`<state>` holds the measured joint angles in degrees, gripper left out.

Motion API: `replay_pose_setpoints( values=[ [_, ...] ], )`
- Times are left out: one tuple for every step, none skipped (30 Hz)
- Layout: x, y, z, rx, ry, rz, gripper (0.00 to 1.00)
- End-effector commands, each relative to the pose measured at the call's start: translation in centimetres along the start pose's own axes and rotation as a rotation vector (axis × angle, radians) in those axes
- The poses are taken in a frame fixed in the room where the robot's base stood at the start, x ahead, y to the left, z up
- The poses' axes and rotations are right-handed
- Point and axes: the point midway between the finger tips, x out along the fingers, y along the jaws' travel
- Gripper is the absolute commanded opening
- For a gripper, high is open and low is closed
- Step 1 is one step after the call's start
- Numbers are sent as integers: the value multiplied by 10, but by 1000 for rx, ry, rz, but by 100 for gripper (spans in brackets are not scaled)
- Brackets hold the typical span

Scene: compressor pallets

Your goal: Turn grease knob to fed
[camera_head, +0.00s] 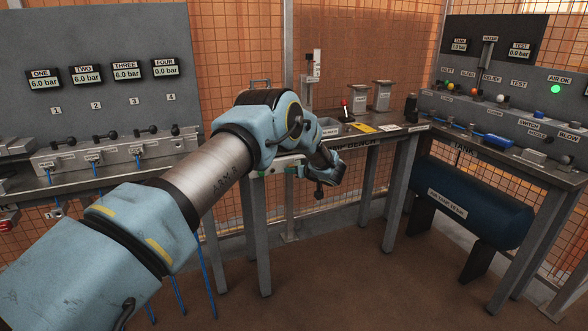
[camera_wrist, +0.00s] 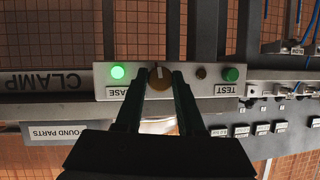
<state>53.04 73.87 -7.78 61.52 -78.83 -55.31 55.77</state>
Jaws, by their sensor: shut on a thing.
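The grease knob (camera_wrist: 160,77) is a round brownish knob with a pale pointer, on a light panel strip (camera_wrist: 200,90) in the wrist view. The wrist picture is upside down, and the word by the knob is partly covered, with "ASE" showing. My gripper (camera_wrist: 164,74) has its two dark fingers on either side of the knob, shut on it. A green lamp (camera_wrist: 118,72) glows on the panel beside the knob. In the head view my arm hides the knob, and my gripper (camera_head: 322,185) is seen small at the bench's front edge.
A green button (camera_wrist: 230,74) labelled TEST and a small dark brass-coloured part (camera_wrist: 201,72) sit on the same strip. A bench (camera_head: 362,139) stands behind my arm. A blue tank (camera_head: 470,200) is at the right, and a gauge panel (camera_head: 105,70) is at the left.

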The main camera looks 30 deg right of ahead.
Motion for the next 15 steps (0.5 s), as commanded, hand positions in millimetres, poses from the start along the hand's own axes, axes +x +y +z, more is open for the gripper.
replay_pose_setpoints(
  values=[
    [0,1,2,23,2,-10,0],
    [0,1,2,38,3,-17,0],
    [0,1,2,56,5,-23,0],
    [0,1,2,67,7,-28,0],
    [0,1,2,79,8,-33,0],
    [0,1,2,92,9,-40,0],
    [0,1,2,101,10,-43,0],
    [0,1,2,108,10,-47,0],
    [0,1,2,118,11,-50,0],
    [0,1,2,123,12,-53,0],
    [0,1,2,127,12,-55,0],
    [0,1,2,133,13,-57,0],
    [0,1,2,137,13,-59,0],
    [0,1,2,139,14,-60,0],
    [0,1,2,142,14,-61,0]
  ],
)
